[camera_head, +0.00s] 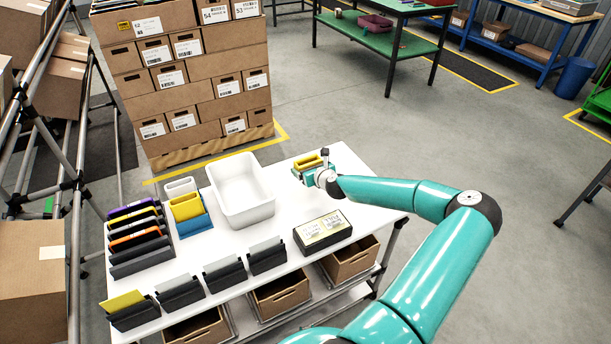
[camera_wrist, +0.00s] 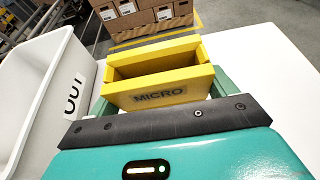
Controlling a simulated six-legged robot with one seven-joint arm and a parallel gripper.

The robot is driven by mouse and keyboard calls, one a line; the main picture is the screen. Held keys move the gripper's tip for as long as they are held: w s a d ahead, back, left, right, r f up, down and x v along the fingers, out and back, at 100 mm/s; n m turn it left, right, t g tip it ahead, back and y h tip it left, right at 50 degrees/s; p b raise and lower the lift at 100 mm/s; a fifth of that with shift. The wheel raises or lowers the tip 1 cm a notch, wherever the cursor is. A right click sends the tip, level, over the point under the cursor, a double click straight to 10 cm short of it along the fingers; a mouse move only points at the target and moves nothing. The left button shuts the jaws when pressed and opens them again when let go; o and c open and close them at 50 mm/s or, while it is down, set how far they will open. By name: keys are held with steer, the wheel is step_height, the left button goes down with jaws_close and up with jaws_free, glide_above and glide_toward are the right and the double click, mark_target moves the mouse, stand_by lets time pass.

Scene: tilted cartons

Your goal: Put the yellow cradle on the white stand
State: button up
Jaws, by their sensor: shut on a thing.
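The yellow cradle (camera_wrist: 158,92) is an open-topped box marked MICRO, upright in the wrist view. My gripper (camera_wrist: 163,105) is shut on it, with green fingers beside its two ends. In the head view the cradle (camera_head: 310,161) and my gripper (camera_head: 312,172) are over the far right part of the white table; I cannot tell whether the cradle touches it. A white stand (camera_head: 180,187) is at the table's far left. The white stand's lower part is hidden.
A white bin (camera_head: 243,205), marked OUT in the wrist view (camera_wrist: 60,100), stands between my gripper and the stands. Dark holders (camera_head: 140,240) line the table's left, and several more stand along the front. A black labelled box (camera_head: 322,231) lies front right.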

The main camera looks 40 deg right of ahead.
steer(key=shift+w+d+f, duration=0.25)
steer(key=shift+w+f, duration=0.7)
steer(key=shift+f, duration=0.15)
steer(key=shift+w+f, duration=0.15)
steer(key=shift+f, duration=1.55)
steer(key=o, duration=0.9)
steer(key=shift+f, duration=0.15)
steer(key=shift+r, duration=0.25)
steer(key=v, duration=1.2)
steer(key=shift+d, duration=0.15)
